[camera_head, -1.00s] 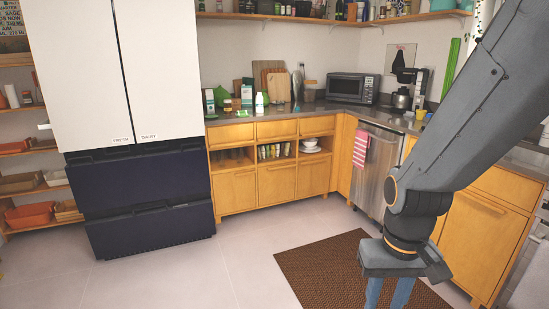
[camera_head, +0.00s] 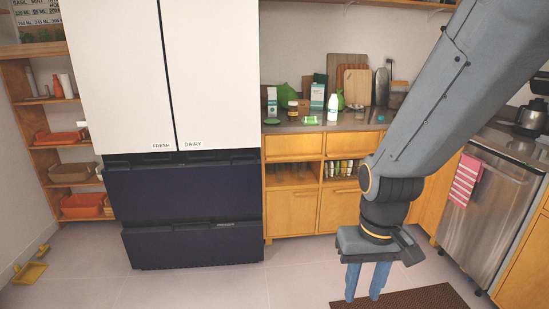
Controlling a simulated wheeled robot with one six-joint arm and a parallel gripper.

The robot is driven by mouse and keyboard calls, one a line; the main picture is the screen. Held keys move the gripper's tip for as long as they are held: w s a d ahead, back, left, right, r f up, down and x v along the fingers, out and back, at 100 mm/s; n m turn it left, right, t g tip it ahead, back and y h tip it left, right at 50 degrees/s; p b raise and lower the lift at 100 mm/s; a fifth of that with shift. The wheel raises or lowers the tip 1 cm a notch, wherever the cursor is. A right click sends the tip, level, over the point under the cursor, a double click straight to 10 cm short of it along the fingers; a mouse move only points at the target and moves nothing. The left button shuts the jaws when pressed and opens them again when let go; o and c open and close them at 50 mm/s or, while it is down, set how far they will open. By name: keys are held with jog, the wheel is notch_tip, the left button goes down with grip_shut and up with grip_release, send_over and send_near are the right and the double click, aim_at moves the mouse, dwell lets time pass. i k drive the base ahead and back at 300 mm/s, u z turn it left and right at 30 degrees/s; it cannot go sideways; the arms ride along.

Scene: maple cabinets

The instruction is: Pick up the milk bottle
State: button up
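A white milk bottle (camera_head: 332,108) with a green cap stands upright on the grey counter (camera_head: 352,122), near its front edge and to the right of the refrigerator. My gripper (camera_head: 364,296) hangs in the lower right of the view, pointing down at the floor. Its two blue-grey fingers are apart with nothing between them. It is well below the counter and nearer to me than the bottle, not touching anything.
The refrigerator (camera_head: 170,80) stands left of the counter. Cartons, a brown jar (camera_head: 293,109), a green packet (camera_head: 310,120) and cutting boards (camera_head: 355,84) surround the bottle. A dishwasher (camera_head: 480,215) with a pink towel is at right. A brown mat (camera_head: 415,299) lies on open floor.

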aim_at(333, 103)
jog(key=i, duration=1.7)
jog(key=z, duration=0.15)
